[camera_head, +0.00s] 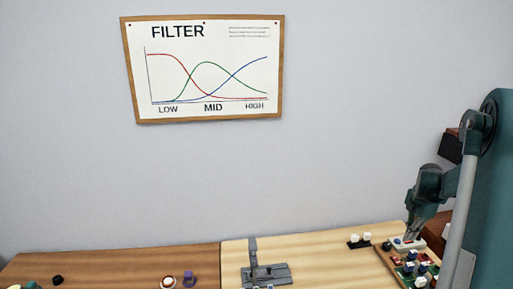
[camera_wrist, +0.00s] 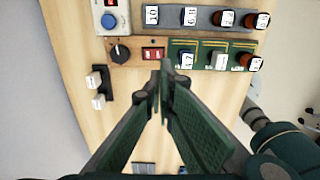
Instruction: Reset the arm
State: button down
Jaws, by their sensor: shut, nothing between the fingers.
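My arm reaches in from the right edge in the head view. My gripper (camera_head: 410,237) points down above the component board at the table's right end. In the wrist view my gripper (camera_wrist: 160,88) has its two dark green fingers drawn together at the tips, with nothing between them. The fingertips are just below the board's edge in that view, near a red switch (camera_wrist: 153,54). Whether they touch anything below cannot be told.
The wooden board (camera_wrist: 180,59) bears a black knob (camera_wrist: 120,54), green modules and numbered blocks. A white box with a blue button (camera_wrist: 109,21) adjoins it. A black holder with white cubes (camera_head: 360,240) stands left. A grey stand (camera_head: 266,274) is mid-table; bare wood lies between.

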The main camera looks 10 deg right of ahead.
jog(key=s+a+r+m+t, duration=0.1)
jog(key=s+a+r+m, duration=0.15)
jog(key=a+r, duration=0.55)
jog(key=s+a+r+m+t+h, duration=0.1)
jog(key=s+a+r+m, duration=0.2)
jog(key=a, duration=0.9)
jog(key=s+a+r+m+t, duration=0.1)
jog(key=a+r+m, duration=0.2)
jog(key=a+r, duration=0.55)
jog(key=s+a+f+m+t, duration=0.1)
jog(key=s+a+m, duration=0.3)
jog(key=s+a, duration=0.6)
jog(key=s+a+f+m+t+y+b, duration=0.1)
jog(key=s+a+m+t, duration=0.2)
jog(key=s+a, duration=0.7)
jog(key=shift+s+a+m, duration=0.35)
jog(key=shift+a+m, duration=0.9)
jog(key=shift+a, duration=1.45)
jog(key=c, duration=3.1)
grip_release()
jog(key=shift+f, duration=0.1)
jog(key=shift+c, duration=0.2)
